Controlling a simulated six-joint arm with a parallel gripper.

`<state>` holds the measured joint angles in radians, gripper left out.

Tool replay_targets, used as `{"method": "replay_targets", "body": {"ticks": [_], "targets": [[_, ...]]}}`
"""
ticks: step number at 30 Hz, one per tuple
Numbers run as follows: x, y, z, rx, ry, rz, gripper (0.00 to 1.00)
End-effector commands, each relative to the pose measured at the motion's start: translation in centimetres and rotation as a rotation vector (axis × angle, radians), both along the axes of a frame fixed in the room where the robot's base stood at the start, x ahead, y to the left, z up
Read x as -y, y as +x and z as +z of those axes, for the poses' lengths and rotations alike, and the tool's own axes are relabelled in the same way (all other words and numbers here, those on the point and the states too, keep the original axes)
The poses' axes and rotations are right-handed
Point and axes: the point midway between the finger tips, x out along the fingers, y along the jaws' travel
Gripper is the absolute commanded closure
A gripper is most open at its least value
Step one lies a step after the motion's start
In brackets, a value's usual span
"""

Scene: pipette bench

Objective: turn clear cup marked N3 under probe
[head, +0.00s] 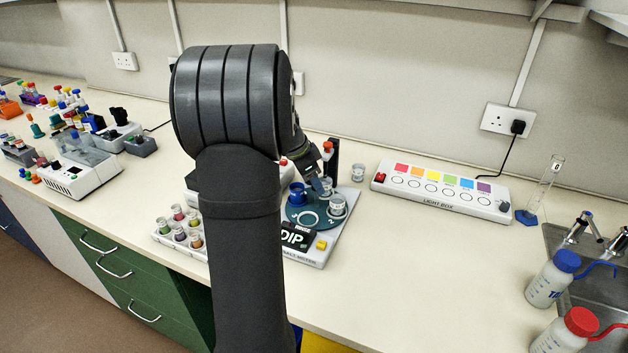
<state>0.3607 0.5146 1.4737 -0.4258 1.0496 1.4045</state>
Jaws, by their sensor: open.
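A dip meter (318,251) with a display reading DIP and a yellow button stands at the centre, partly behind my arm. Its round dark-teal turntable (311,226) carries a clear cup (337,206) at the right, another clear cup (326,184) at the back, and a blue holder (297,192) at the left. Another clear cup (358,173) stands off the turntable, behind it to the right. I cannot read N3 on any cup. A dark post (332,158) with an orange-red part rises behind; the probe tip is unclear. My gripper (317,184) is open, mostly hidden, above the turntable's back.
A rack of capped vials (163,233) stands left of the meter. A light box (440,191) lies right, then a glass cylinder (545,190), wash bottles (553,280) and a sink. Instruments (88,172) crowd the left. The front right bench is clear.

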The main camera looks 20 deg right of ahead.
Motion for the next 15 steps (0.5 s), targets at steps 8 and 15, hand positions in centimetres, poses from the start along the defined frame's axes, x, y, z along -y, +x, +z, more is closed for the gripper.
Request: {"method": "replay_targets", "body": {"ticks": [8,15], "targets": [[0.14,0.0,-0.3,0.001,0.0,0.0,0.52],[0.13,0.0,-0.28,0.0,0.0,0.0,0.9]]}}
